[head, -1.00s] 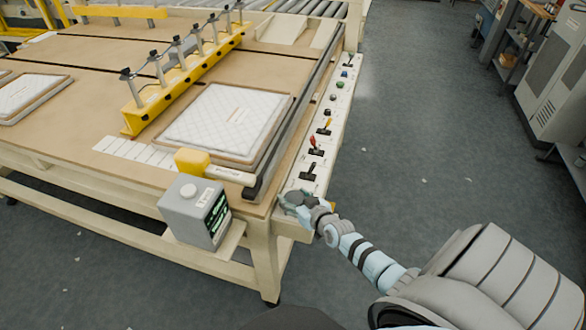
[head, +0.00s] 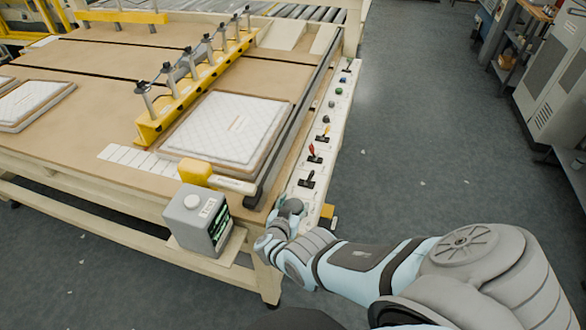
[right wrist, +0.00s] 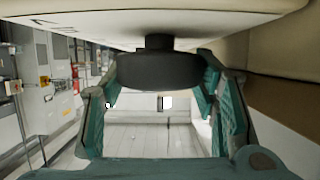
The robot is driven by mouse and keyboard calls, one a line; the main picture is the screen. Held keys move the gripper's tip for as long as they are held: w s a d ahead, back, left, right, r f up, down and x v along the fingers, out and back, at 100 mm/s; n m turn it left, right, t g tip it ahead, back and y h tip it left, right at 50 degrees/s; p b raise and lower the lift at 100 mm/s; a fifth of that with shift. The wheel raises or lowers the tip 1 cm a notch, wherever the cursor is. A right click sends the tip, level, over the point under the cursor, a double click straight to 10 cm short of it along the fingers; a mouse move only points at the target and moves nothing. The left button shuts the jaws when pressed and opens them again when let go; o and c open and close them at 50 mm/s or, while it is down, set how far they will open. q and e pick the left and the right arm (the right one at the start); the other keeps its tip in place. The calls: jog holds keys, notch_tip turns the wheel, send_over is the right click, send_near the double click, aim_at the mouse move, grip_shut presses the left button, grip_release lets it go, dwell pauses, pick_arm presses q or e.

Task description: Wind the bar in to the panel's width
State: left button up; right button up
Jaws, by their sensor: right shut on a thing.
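The yellow bar (head: 195,88), carrying several grey upright posts, lies across the table along the left edge of the white quilted panel (head: 228,122). Only a very narrow strip, if any, shows between them; I cannot tell if they touch. My right gripper (head: 288,209) is at the table's front right corner, by the near end of the control rail. In the right wrist view, its teal fingers are around a dark round knob (right wrist: 158,70) on a short stem under a pale surface. The head view hides the knob. My left gripper is out of view.
The control rail (head: 310,183) with levers and buttons runs along the table's right edge. A grey box with a green display (head: 197,220) stands at the front, with a yellow block (head: 194,171) behind it. Another panel (head: 30,104) lies at far left.

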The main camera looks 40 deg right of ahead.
jog(key=shift+s+a+f+m+g+h+b, duration=0.1)
jog(key=shift+s+f+m+g+h+b, duration=0.15)
jog(key=shift+m+g+b, duration=0.4)
jog(key=shift+f, duration=0.1)
jog(key=o, duration=1.2)
jog(key=shift+c, duration=0.2)
jog(key=shift+w+r, duration=0.2)
jog(key=shift+r, duration=0.1)
